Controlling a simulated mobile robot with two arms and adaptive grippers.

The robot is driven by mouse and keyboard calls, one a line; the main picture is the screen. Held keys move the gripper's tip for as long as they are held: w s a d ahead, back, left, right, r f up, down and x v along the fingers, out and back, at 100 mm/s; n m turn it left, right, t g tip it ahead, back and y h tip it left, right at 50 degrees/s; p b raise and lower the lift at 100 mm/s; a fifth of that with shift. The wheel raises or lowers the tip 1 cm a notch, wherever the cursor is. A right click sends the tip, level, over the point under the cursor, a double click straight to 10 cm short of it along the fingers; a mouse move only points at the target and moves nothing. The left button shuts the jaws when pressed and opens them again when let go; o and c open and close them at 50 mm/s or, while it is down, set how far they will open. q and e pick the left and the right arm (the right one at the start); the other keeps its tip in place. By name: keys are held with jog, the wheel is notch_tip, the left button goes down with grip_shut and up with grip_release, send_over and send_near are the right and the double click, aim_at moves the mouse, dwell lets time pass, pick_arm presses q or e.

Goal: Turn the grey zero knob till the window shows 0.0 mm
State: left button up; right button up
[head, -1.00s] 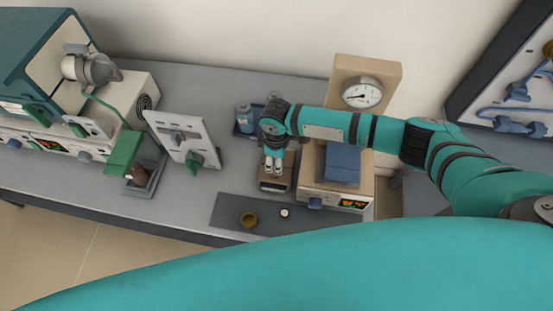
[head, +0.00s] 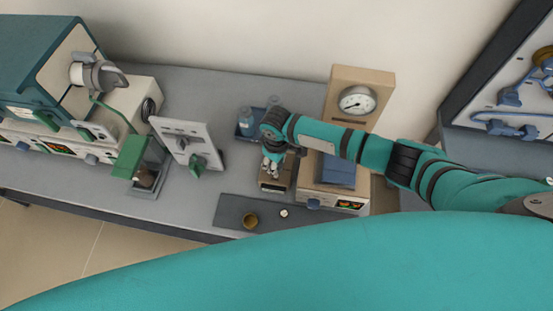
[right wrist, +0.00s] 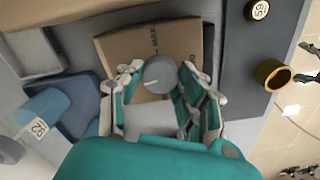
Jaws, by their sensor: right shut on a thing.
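The grey zero knob (right wrist: 159,75) is a round cap with a light index line, on the tan face of a small box (right wrist: 130,60) that bears the word MAX. The same box (head: 275,187) shows in the head view on the bench, left of the tan instrument. My right gripper (right wrist: 158,82) has its two fingers on either side of the knob, closed on it. In the head view the right gripper (head: 271,168) is over the box and hides the knob. I cannot read any window value. My left gripper is in neither view.
A dial gauge (head: 357,101) stands behind on a tan post. A dark mat (head: 235,208) in front carries a brass cup (head: 250,219) and a small round weight (head: 284,212). A blue tray with bottles (head: 246,124) is behind the box. A white panel (head: 187,143) stands to the left.

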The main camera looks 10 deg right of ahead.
jog(key=shift+m+p, duration=0.35)
jog(key=shift+m, duration=0.25)
jog(key=o, duration=1.1)
jog(key=shift+o, duration=0.2)
jog(key=shift+r, duration=0.1)
notch_tip(320, 180, up, 12)
